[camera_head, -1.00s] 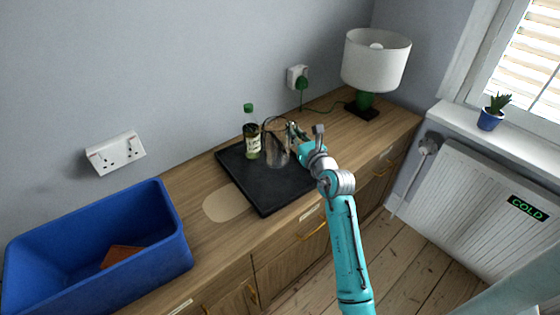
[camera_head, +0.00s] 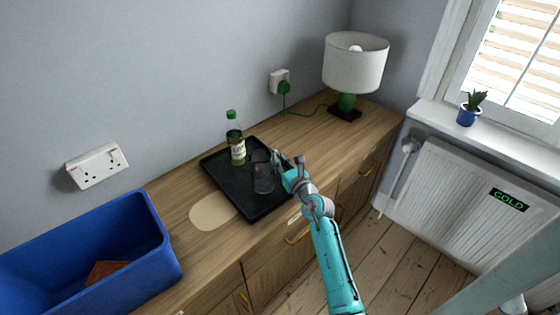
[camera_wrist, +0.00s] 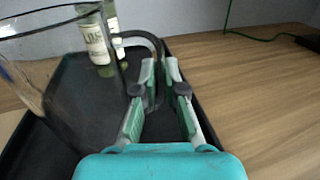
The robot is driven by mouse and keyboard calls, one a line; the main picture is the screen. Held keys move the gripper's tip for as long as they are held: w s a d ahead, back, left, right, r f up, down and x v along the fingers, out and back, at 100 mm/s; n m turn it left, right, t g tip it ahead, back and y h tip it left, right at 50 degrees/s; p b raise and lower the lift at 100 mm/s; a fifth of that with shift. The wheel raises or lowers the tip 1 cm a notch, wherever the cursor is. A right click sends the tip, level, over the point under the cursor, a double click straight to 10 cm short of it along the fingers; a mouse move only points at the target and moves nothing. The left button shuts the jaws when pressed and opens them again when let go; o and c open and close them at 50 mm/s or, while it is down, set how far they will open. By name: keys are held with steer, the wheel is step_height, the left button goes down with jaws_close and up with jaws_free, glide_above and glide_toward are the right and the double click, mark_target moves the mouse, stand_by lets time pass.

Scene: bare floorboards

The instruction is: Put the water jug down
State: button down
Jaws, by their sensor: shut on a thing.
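The water jug (camera_head: 263,180) is clear, with a dark rim and handle. It looks upright over the right part of the black tray (camera_head: 222,182); I cannot tell if its base touches. My gripper (camera_head: 282,164) is at the jug's right side, shut on its handle. In the wrist view the jug (camera_wrist: 45,75) fills the left, and its curved handle (camera_wrist: 140,36) runs to my gripper's fingers (camera_wrist: 160,75). The fingers partly hide the handle.
A green-capped bottle (camera_head: 236,146) stands on the tray behind the jug. A pale round mat (camera_head: 212,212) and a blue crate (camera_head: 150,240) lie left on the wooden cabinet top. A lamp (camera_head: 354,65) stands at the back right; the top before it is clear.

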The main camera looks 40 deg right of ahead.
steer(key=c, duration=1.7)
jaws_free()
steer(key=shift+f, duration=0.15)
steer(key=o, duration=0.5)
steer(key=shift+c, duration=0.2)
